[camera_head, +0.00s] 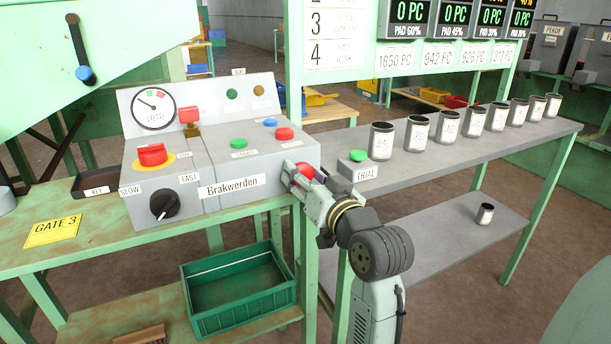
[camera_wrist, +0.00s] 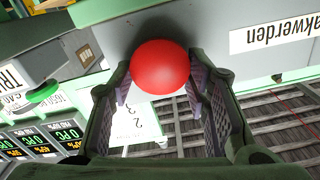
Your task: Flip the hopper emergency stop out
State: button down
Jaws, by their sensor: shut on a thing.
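A round red knob (camera_head: 305,170) sits on the front right end of the grey control box (camera_head: 262,165), near the label "Brakwerden". My gripper (camera_head: 297,178) is shut on this knob; in the wrist view the red knob (camera_wrist: 160,67) lies between both fingers (camera_wrist: 163,88). The fingers hide part of the knob's sides and whatever holds it to the box. A red mushroom button (camera_head: 152,154) on a yellow ring sits at the left of the box, apart from my gripper. No readable label names the hopper emergency stop.
A black rotary knob (camera_head: 165,204) is marked SLOW and FAST. A red-topped switch (camera_head: 189,116) stands behind the mushroom button. A green TRIAL button (camera_head: 357,156) is close right of my gripper. Several labelled cans line the grey bench (camera_head: 440,150). A green crate (camera_head: 240,300) sits below.

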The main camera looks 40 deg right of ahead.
jog(key=shift+s+a+f, duration=0.1)
jog(key=shift+s+a, duration=0.05)
jog(key=shift+s, duration=0.55)
jog(key=c, duration=0.9)
grip_release()
jog(key=shift+s, duration=0.1)
jog(key=v, duration=1.2)
